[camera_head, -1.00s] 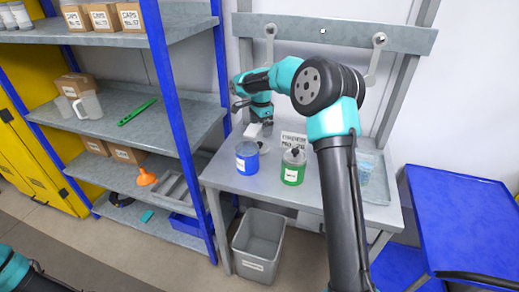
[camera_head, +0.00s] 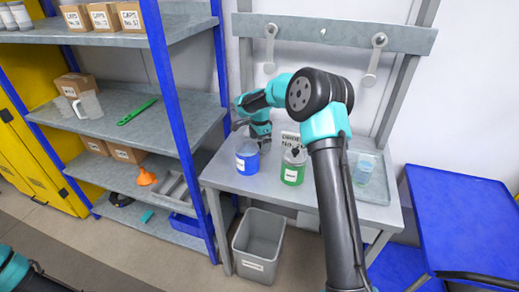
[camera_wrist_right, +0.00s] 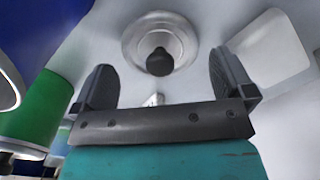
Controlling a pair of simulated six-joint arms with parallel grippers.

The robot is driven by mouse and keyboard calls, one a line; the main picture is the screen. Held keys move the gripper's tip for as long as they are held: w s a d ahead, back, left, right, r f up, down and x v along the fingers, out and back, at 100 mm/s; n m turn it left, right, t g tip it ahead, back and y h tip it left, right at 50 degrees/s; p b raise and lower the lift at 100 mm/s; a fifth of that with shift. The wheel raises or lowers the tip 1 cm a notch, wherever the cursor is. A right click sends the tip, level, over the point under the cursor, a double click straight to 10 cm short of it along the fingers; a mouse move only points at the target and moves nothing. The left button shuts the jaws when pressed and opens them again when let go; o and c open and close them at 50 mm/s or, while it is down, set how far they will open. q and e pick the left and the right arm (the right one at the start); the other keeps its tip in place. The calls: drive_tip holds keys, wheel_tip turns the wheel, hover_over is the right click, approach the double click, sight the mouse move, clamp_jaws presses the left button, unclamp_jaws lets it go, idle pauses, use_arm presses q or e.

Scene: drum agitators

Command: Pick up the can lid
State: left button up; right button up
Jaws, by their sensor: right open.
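The can lid (camera_wrist_right: 150,28) is a round metal disc with a black knob. In the right wrist view it lies on the grey bench, just beyond and between the fingers of my right gripper (camera_wrist_right: 160,72). The fingers are open on either side, with the knob centred between them and nothing gripped. In the head view my right gripper (camera_head: 264,144) is low over the bench behind the blue can (camera_head: 247,163), and the lid is hidden there. My left gripper is out of view.
The green can (camera_head: 292,174) stands on the bench to the right of the blue can; it also shows in the right wrist view (camera_wrist_right: 40,105). A clear tray (camera_head: 375,190) holds a cup at the bench's right. A grey bin (camera_head: 262,240) stands on the floor in front.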

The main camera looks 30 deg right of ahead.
drive_tip(key=shift+f, duration=1.25)
drive_tip(key=c, duration=0.7)
